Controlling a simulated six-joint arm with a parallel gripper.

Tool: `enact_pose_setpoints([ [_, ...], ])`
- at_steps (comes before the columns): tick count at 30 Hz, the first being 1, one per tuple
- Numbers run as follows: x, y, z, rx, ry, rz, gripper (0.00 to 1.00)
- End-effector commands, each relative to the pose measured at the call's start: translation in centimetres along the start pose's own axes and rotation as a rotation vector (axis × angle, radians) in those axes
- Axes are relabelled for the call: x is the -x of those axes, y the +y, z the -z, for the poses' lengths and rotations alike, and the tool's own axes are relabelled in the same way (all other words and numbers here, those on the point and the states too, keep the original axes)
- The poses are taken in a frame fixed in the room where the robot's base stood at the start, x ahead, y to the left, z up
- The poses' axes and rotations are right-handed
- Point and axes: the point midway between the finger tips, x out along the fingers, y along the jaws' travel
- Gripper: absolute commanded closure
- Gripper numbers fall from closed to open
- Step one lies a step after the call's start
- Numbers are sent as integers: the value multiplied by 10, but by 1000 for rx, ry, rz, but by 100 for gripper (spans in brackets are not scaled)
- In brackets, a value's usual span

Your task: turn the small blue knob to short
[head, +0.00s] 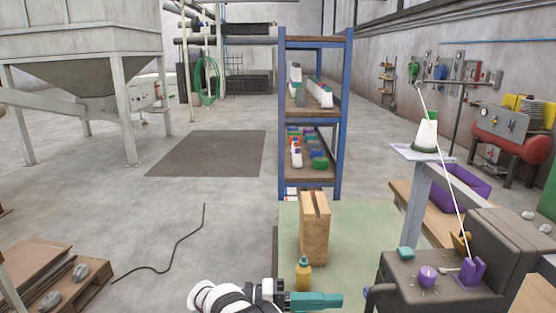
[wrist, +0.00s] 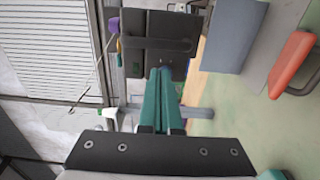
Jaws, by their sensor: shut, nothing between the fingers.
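My gripper (head: 340,299) is at the bottom of the head view, its teal fingers pointing right toward the dark bagging machine (head: 398,272). The fingers are shut and empty. In the wrist view my gripper (wrist: 161,70) reaches up to the dark machine (wrist: 155,22). A small dark bluish part (head: 368,291) sticks out of the machine's left side, just right of the fingertips and apart from them in the head view. I cannot tell whether it is the small blue knob. I can read no "short" mark. A larger purple knob (head: 427,277) is on the machine's top.
A purple block (head: 473,270) with a white thread stands on the machine. A post with a thread cone (head: 427,134) rises behind it. A blue shelf rack (head: 338,120) is farther back.

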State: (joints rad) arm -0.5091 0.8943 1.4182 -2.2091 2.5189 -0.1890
Motion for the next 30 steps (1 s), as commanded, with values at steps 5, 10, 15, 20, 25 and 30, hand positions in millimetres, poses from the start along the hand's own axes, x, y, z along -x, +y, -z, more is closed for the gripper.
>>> enact_pose_setpoints([
  [5,3,-8,1,3,1,-2,100],
  [10,4,-24,3,1,-1,-1,100],
  [15,-23,-23,3,1,-3,0,100],
  [20,-47,-23,2,1,-2,1,100],
  [25,-60,-23,3,0,-1,0,100],
  [30,-61,-23,3,0,0,0,100],
])
